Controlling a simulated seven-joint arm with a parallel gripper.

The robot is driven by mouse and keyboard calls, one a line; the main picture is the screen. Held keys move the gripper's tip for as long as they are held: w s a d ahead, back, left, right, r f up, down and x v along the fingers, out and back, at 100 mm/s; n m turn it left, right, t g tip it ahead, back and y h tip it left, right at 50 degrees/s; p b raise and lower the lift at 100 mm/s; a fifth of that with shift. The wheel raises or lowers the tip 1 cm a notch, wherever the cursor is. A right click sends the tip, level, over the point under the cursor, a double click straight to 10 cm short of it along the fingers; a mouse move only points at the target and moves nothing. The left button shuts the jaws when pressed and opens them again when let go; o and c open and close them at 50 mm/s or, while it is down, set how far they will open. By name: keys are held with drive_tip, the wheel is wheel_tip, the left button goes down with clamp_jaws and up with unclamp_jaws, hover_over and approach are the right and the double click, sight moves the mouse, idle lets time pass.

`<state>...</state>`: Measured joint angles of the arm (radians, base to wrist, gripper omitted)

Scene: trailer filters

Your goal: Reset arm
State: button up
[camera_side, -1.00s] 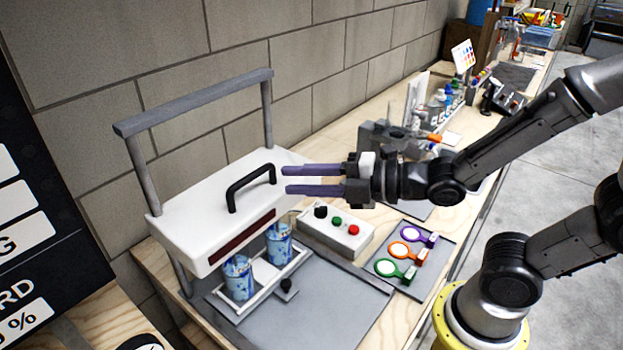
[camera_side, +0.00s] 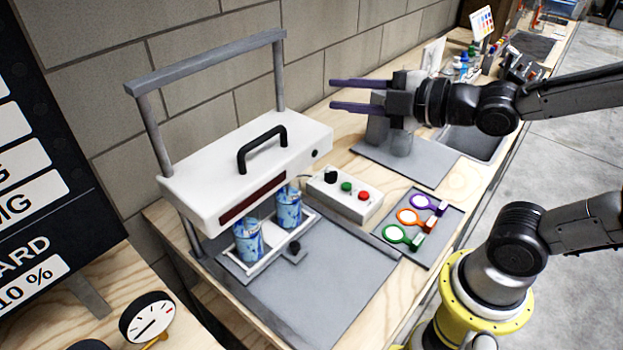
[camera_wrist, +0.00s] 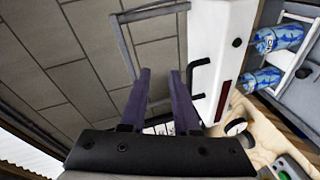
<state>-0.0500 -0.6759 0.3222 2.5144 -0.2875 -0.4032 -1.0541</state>
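My gripper (camera_side: 345,94) is in the air at the upper middle of the side view, right of the white press head and above the bench. Its two purple fingers point left and are apart with nothing between them. The fingers also show in the wrist view (camera_wrist: 160,88), open and empty against the wall. The white press head (camera_side: 240,180) with a black handle (camera_side: 262,149) hangs on a grey frame. Two blue patterned cups (camera_side: 248,241) (camera_side: 288,207) stand upright in a white tray (camera_side: 268,247) below it.
A control box (camera_side: 345,194) with coloured buttons sits right of the press. Green, orange and purple ringed filters (camera_side: 396,234) (camera_side: 408,216) (camera_side: 421,201) lie on a grey mat. A grey stand is behind my gripper. A dial gauge (camera_side: 150,317) is front left.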

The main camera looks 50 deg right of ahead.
drive_tip(key=s+d+f+m+g+h, duration=0.1)
drive_tip(key=s+d+f+m+g, duration=0.1)
drive_tip(key=s+m+g, duration=0.3)
drive_tip(key=s+d+f+m+g+h, duration=0.1)
drive_tip(key=s+f+m+g, duration=0.4)
drive_tip(key=s+m, duration=0.5)
drive_tip(key=shift+s+d+f+m, duration=0.25)
drive_tip(key=shift+d+m, duration=0.3)
drive_tip(key=shift+m, duration=0.35)
idle(1.4)
